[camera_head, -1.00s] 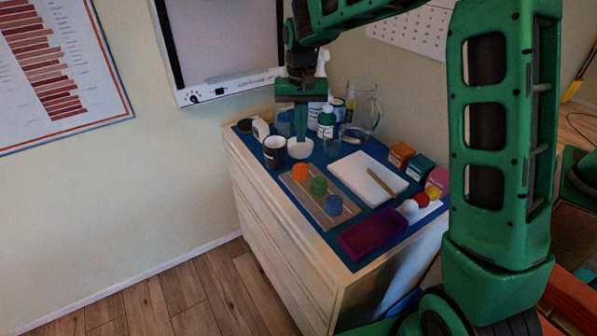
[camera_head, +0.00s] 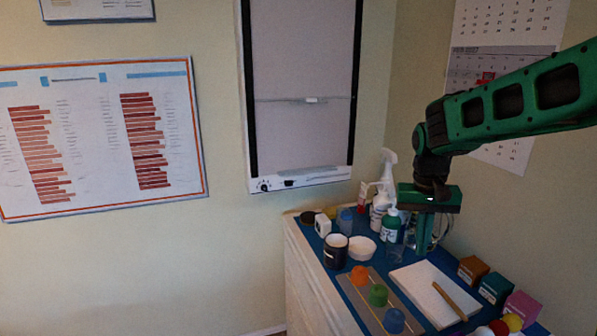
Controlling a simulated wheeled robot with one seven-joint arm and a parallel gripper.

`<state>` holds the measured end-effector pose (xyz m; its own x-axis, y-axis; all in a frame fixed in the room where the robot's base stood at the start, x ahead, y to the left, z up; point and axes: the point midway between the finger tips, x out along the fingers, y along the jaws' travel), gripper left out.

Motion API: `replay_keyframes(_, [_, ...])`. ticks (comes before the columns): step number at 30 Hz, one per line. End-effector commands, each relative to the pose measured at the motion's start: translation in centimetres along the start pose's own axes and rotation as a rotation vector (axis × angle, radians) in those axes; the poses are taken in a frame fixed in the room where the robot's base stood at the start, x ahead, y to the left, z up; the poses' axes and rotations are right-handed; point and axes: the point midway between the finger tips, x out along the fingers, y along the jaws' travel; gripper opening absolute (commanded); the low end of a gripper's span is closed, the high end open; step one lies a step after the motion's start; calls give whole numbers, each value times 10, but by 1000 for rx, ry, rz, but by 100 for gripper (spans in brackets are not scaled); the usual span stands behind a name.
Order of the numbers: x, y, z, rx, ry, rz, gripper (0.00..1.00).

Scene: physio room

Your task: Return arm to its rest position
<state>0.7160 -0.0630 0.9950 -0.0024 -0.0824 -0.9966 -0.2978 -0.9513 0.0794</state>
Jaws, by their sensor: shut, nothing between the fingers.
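My green arm reaches in from the right edge of the head view. My gripper (camera_head: 424,246) points down above the back of the cabinet top, its fingers together and empty. It overlaps the glass jug (camera_head: 445,222) in the picture, and I cannot tell whether they touch. The white bowl (camera_head: 363,249) stands to its left. The white board with a wooden stick (camera_head: 455,300) lies in front of it.
A green bottle (camera_head: 391,226), a white spray bottle (camera_head: 383,190) and a dark mug (camera_head: 335,251) stand close by. Orange, green and blue pieces (camera_head: 377,295) sit on a grey strip. Small boxes (camera_head: 495,287) line the right side. Above the cabinet's left part is free air.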

Motion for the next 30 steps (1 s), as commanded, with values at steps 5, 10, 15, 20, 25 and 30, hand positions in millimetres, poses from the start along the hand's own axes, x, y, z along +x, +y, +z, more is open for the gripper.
replay_keyframes(5, [-8,70,48,66,-1,18,0])
replay_keyframes(10, [-7,123,102,126,-10,15,0])
replay_keyframes(15, [2,163,161,185,-21,-10,0])
replay_keyframes(20, [16,183,212,225,-32,-45,0])
replay_keyframes(25, [27,191,243,247,-38,-74,0])
replay_keyframes(30, [31,192,253,254,-41,-84,0])
